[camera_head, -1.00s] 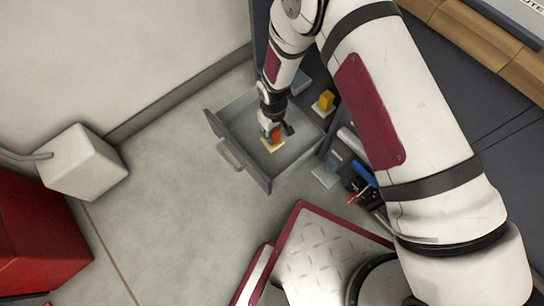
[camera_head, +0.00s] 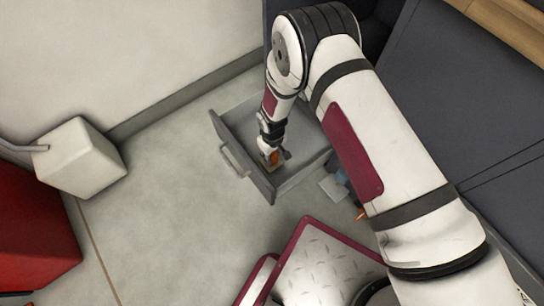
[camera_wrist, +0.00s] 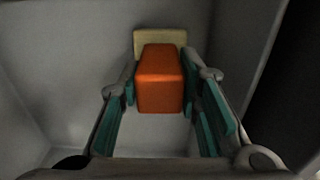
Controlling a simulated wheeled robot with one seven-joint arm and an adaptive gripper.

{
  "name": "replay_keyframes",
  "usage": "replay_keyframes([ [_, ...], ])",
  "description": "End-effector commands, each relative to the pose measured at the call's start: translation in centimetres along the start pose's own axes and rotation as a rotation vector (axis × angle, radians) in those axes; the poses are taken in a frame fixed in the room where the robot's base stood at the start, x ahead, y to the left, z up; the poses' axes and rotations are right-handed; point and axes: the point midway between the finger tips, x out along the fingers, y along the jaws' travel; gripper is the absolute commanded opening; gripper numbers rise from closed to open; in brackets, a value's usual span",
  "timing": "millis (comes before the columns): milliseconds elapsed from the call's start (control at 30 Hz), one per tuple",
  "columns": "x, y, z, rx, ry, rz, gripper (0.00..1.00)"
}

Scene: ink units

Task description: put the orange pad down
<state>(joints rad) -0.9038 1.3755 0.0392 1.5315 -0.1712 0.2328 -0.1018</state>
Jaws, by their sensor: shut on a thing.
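The orange pad (camera_wrist: 160,80) is a rounded orange block between my fingers in the wrist view. It shows small and partly hidden in the head view (camera_head: 273,158). My gripper (camera_head: 271,156) is shut on it, with teal finger pads on either side. A cream piece (camera_wrist: 160,39) shows at the pad's far end; I cannot tell whether it belongs to the pad. The gripper is inside the open grey drawer (camera_head: 256,181), near its front panel. The pale drawer floor (camera_wrist: 147,135) shows below the pad; I cannot tell whether they touch.
The drawer walls stand close around my gripper. A dark cabinet (camera_head: 445,95) fills the right side, partly behind my arm. A white cube-like block (camera_head: 78,160) and a red box (camera_head: 35,235) are at the left. The floor (camera_head: 175,185) between is clear.

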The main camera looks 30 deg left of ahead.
Motion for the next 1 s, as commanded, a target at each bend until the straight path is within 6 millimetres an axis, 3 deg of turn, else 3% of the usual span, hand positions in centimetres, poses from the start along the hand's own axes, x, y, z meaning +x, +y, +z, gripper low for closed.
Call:
replay_keyframes([
  [67, 0.8, 0.0, 0.0, 0.0, 0.0, 0.0, 0.01],
  [433, 1.1, 0.0, 0.0, 0.0, 0.001, 0.0, 0.01],
  [467, 1.0, 0.0, 0.0, 0.0, 0.0, 0.0, 0.38],
  [533, 1.0, 0.0, 0.0, 0.0, 0.0, 0.0, 0.51],
  [867, 0.8, 0.0, 0.0, 0.0, 0.0, 0.0, 0.51],
  [1000, -0.3, 0.0, -0.1, 0.0, 0.001, 0.0, 0.51],
])
